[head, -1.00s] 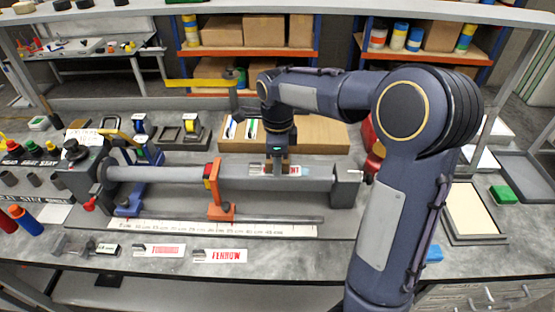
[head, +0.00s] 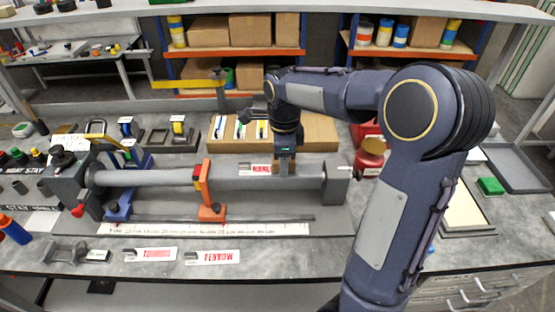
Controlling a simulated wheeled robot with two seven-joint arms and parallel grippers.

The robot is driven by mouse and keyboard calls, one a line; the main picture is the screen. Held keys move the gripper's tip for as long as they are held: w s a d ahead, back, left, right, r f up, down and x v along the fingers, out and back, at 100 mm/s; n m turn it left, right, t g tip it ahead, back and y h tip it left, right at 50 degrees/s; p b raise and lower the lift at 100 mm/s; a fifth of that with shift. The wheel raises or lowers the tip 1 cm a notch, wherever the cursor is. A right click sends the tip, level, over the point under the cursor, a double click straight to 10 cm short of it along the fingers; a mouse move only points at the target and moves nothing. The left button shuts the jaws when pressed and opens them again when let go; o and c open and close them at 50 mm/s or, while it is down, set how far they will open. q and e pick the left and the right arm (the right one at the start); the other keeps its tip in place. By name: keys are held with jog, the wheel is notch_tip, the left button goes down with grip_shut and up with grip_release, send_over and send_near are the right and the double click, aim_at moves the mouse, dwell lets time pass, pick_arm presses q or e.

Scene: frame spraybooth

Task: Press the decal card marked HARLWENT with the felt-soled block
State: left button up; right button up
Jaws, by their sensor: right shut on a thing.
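A white card with red lettering (head: 257,169) lies on the grey horizontal tube (head: 228,180), near its right end. The lettering is too small to read for sure. My right gripper (head: 284,167) is over the right end of this card, pointing down. It is shut on a small block (head: 276,166), of which only a tan edge shows. The block's sole is hidden, and I cannot tell whether it touches the card. Two more cards with red print, a left one (head: 150,254) and a right one (head: 212,257), lie flat at the bench's front. My left gripper is out of view.
An orange clamp stand (head: 209,190) and a blue one (head: 118,205) stand along the tube. A long ruler strip (head: 205,229) lies before it. A cardboard tray (head: 318,130) is behind. A red container (head: 370,150) stands right of the tube's end.

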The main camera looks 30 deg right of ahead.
jog(key=shift+s+d, duration=0.35)
jog(key=shift+d, duration=0.25)
jog(key=shift+w+a+f+p, duration=0.15)
jog(key=shift+w+a, duration=0.15)
jog(key=shift+a, duration=0.25)
jog(key=shift+w+a+r+p, duration=0.1)
jog(key=shift+w+a, duration=0.25)
jog(key=shift+a, duration=0.2)
jog(key=shift+w+a+f+p, duration=0.15)
jog(key=shift+w+a, duration=0.15)
jog(key=shift+a, duration=0.25)
jog(key=shift+s+d+r, duration=0.1)
jog(key=shift+s+d, duration=0.4)
jog(key=shift+d, duration=0.35)
jog(key=shift+s+d+r, duration=0.1)
jog(key=shift+s+d, duration=0.4)
jog(key=shift+d, duration=0.3)
notch_tip(320, 180, up, 7)
jog(key=p, duration=0.6)
jog(key=shift+r+p, duration=0.1)
jog(key=shift+p, duration=0.25)
jog(key=shift+w, duration=0.1)
